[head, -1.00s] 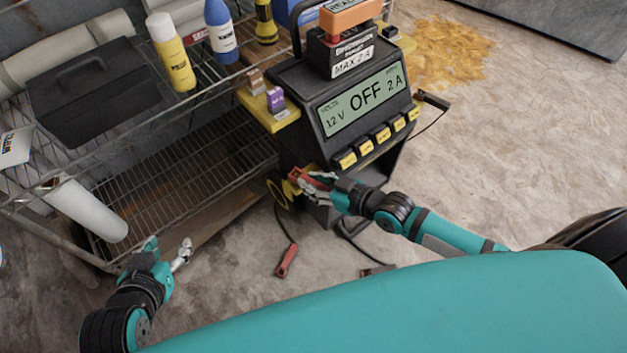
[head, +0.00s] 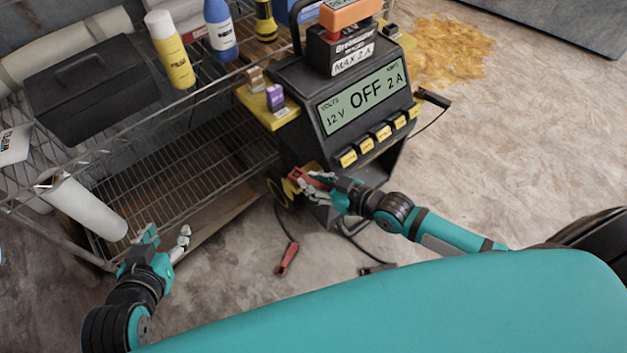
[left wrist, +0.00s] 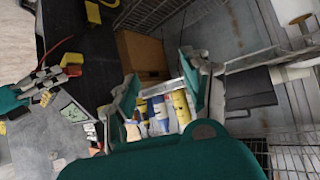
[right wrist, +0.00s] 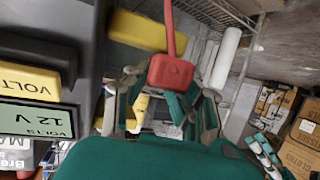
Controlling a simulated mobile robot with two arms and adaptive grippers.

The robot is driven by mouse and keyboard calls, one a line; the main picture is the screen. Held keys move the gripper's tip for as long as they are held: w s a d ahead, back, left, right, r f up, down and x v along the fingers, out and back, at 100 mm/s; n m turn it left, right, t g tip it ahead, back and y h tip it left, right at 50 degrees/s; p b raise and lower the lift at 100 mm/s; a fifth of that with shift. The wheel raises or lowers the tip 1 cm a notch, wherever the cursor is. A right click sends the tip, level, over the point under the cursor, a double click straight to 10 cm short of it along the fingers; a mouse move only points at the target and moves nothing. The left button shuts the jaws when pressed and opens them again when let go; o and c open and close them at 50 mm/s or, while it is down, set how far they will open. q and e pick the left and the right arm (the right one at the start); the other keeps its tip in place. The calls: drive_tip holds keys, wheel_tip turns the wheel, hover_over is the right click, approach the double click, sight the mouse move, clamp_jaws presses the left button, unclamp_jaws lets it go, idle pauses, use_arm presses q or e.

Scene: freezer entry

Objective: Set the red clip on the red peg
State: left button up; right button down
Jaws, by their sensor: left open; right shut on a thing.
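My right gripper (head: 318,182) is shut on a red clip (head: 301,177) at the lower left of the charger (head: 330,150). In the right wrist view the clip (right wrist: 172,72) shows as a red block between the fingers, with a red cable or stem running up from it. It also shows in the left wrist view (left wrist: 72,58). I cannot make out the red peg apart from the clip, or tell whether they touch. My left gripper (head: 168,238) is open and empty, low in front of the wire shelf.
Another red-handled piece (head: 287,260) lies on the floor on a dark cable. A black clip (head: 433,98) sits at the charger's right side. The wire shelf (head: 190,165) holds bottles, a black toolbox (head: 90,90) and a white roll (head: 85,207). An amber spill (head: 440,50) lies behind.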

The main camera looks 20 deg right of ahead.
drive_tip(key=shift+f, duration=0.15)
drive_tip(key=c, duration=1.1)
unclamp_jaws()
drive_tip(key=shift+o, duration=0.2)
drive_tip(key=v, duration=1.2)
drive_tip(key=shift+a, duration=0.1)
